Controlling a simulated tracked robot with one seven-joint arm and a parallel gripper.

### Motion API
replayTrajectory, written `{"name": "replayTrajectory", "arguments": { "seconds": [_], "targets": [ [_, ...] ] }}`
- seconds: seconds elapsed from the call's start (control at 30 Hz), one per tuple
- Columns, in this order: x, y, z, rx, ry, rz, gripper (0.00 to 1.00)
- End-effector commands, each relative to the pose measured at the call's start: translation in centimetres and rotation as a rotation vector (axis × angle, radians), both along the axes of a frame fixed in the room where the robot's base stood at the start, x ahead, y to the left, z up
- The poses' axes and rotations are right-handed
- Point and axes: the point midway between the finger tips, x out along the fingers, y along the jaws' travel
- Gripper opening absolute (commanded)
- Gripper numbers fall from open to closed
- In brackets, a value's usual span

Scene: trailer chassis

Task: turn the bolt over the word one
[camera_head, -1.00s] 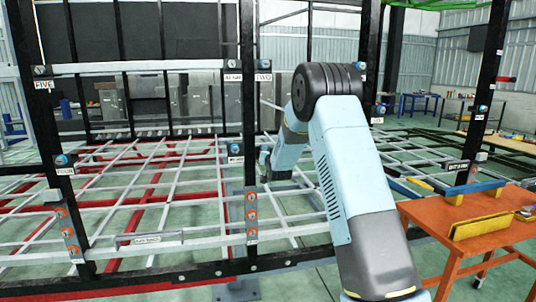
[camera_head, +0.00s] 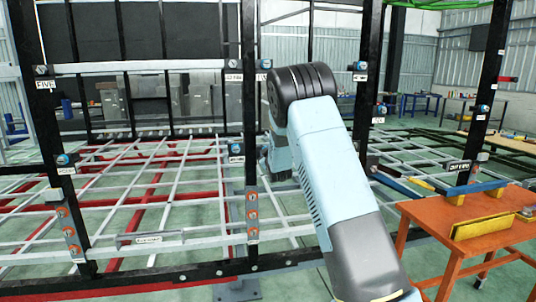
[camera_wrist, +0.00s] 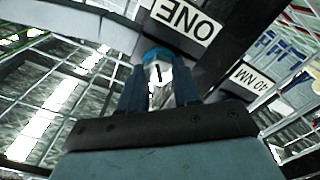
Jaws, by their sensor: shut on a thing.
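The bolt (camera_wrist: 157,70) shows in the wrist view as a silver head with a blue collar, on a dark frame post. The white label ONE (camera_wrist: 186,21) appears upside down just above it. My gripper (camera_wrist: 160,87) has its two dark blue fingers on either side of the bolt head and is shut on it. The fingers hide the bolt's sides. In the head view my arm covers the place where the gripper works, so the bolt and its label are hidden there.
A label reading 40 NM (camera_wrist: 249,78) is on the frame to the right in the wrist view. In the head view, other blue bolts with labels, such as FIVE (camera_head: 46,84), sit on the black posts. An orange table (camera_head: 470,215) with tools stands at right.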

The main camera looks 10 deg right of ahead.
Motion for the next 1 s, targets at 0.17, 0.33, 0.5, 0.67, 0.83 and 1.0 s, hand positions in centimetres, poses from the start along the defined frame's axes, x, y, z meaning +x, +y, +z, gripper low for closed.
{"name": "replayTrajectory", "arguments": {
  "seconds": [0.17, 0.33, 0.5, 0.67, 0.83, 1.0],
  "targets": [
    [0.07, 0.35, -0.03, -0.106, 0.000, 0.004, 0.01],
    [0.07, 0.33, -0.04, -0.174, -0.002, 0.004, 0.01],
    [0.08, 0.34, -0.06, -0.209, -0.002, 0.004, 0.01],
    [0.08, 0.33, -0.06, -0.220, -0.002, 0.004, 0.01],
    [0.08, 0.34, -0.06, -0.221, -0.002, 0.004, 0.01],
    [0.08, 0.36, -0.06, -0.220, -0.002, 0.004, 0.34]
  ]
}}
